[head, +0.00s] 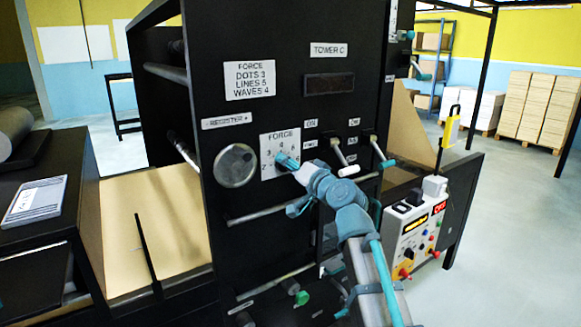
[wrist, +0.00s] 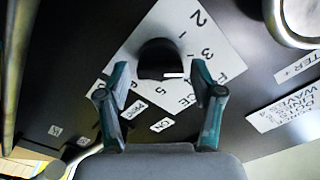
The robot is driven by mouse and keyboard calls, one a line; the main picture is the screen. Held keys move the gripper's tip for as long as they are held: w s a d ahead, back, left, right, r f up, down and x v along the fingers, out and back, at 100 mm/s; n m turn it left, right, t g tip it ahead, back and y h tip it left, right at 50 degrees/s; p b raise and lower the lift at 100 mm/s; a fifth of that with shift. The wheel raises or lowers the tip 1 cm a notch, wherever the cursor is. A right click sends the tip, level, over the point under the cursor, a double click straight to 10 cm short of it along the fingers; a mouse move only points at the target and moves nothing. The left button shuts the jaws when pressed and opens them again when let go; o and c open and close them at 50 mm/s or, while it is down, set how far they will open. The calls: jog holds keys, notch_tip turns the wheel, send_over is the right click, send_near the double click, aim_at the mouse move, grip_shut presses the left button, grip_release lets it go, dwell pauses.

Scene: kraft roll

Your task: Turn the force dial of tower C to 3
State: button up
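Tower C is a black panel (head: 313,60) with a "TOWER C" label (head: 328,50). Its force dial plate (head: 268,141) is white with numbers and sits mid-panel in the head view. The plate (wrist: 195,35) is turned around in the wrist view. The black knob (wrist: 157,55) shows a short white mark at its lower right edge; I cannot tell which number it points to. My gripper (wrist: 158,70) is open, its teal fingers on either side of the knob with gaps visible. In the head view my gripper (head: 287,162) covers the knob and part of the plate.
A round metal register knob (head: 235,166) is left of the dial. Small levers (head: 345,158) stick out to the right. A label (head: 249,80) reads dots 3, lines 5, waves 4.

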jog(key=shift+s, duration=0.1)
jog(key=v, duration=1.2)
